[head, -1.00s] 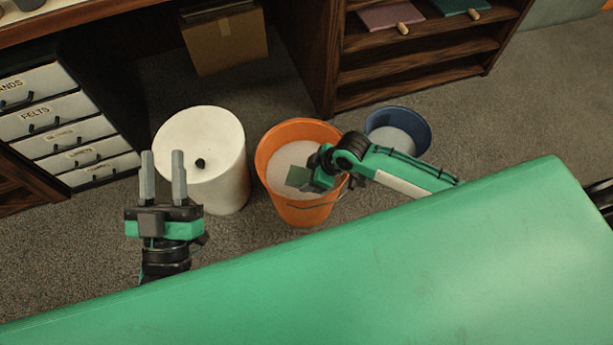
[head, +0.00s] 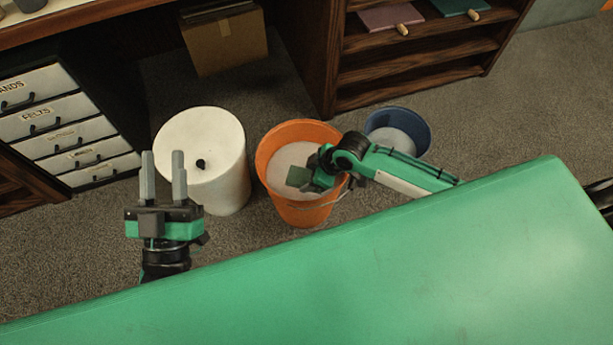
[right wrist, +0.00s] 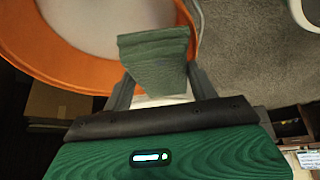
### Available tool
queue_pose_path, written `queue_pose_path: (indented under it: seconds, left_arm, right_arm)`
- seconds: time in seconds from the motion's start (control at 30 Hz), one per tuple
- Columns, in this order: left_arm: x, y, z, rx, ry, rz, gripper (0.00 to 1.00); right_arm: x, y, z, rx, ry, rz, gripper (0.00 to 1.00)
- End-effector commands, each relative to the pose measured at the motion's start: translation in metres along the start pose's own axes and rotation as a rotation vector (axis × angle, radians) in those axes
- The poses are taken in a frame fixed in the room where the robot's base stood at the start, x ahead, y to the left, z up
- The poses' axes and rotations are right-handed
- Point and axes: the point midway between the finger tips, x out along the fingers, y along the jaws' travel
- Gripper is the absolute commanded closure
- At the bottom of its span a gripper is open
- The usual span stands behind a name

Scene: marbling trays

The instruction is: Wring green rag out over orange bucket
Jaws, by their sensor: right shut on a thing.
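The orange bucket (head: 300,212) stands on the carpet in the middle of the head view, with a pale grey-white surface inside. My right gripper (head: 312,180) is over the bucket's right part and is shut on the green rag (head: 298,176). The rag (right wrist: 155,58) also shows in the right wrist view, folded small and pinched between the fingers, with the orange rim (right wrist: 75,65) beyond it. My left gripper (head: 163,180) is open and empty, fingers upward, in front of the white cylinder.
A white lidded cylinder (head: 228,165) stands left of the bucket. A blue bucket (head: 424,135) stands behind my right arm. My large green body panel fills the front. Drawers (head: 45,118) are at left, a wooden shelf (head: 410,72) and cardboard box (head: 228,42) behind.

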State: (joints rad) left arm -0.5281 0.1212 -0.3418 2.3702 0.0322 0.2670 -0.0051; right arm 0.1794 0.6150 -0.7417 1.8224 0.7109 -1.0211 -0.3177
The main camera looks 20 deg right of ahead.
Motion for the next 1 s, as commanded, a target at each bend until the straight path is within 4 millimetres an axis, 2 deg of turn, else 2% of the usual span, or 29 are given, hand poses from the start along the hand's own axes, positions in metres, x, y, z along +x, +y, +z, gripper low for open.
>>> queue_pose_path:
  seconds: [0.1, 0.5, 1.0]
  left_arm:
    - [0.009, 0.002, -0.014, 0.001, 0.001, 0.000, 0.64]
    - [0.028, 0.005, -0.047, 0.002, 0.002, 0.000, 0.64]
    - [0.028, 0.005, -0.046, 0.002, 0.002, 0.001, 0.64]
  right_arm:
    - [-0.013, 0.000, -0.008, 0.000, 0.000, 0.000, 0.50]
    - [-0.041, 0.001, -0.024, 0.000, 0.000, 0.001, 0.50]
    - [-0.040, 0.001, -0.023, 0.000, 0.000, 0.000, 0.50]
